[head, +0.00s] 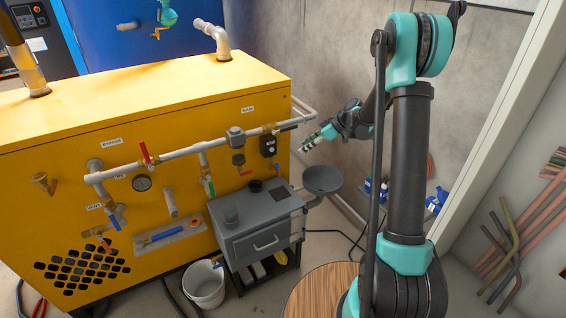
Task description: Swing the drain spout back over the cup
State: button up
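My gripper (310,142) is at the right of the yellow cabinet, just past its right edge and above the grey dish. It is small in the picture, so I cannot tell whether its fingers are open or shut. No object shows clearly in it. A dark grey round dish (322,179), perhaps the cup, is at the right side of the grey box. A small black round inlet (256,186) sits on top of the box. I cannot pick out the drain spout for sure; a black drain unit (268,146) hangs from the pipe above the box.
The yellow cabinet (150,90) carries pipes, a gauge (142,183) and valves with red, green and blue handles. The grey box (258,226) stands before it, beside a white bucket (204,284). A wooden round top (318,290) is near my arm. Cables lie on the floor.

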jog(key=x, duration=1.6)
jog(key=shift+s+a+f, duration=0.1)
jog(key=shift+f, duration=0.05)
jog(key=shift+c, duration=0.4)
grip_shut()
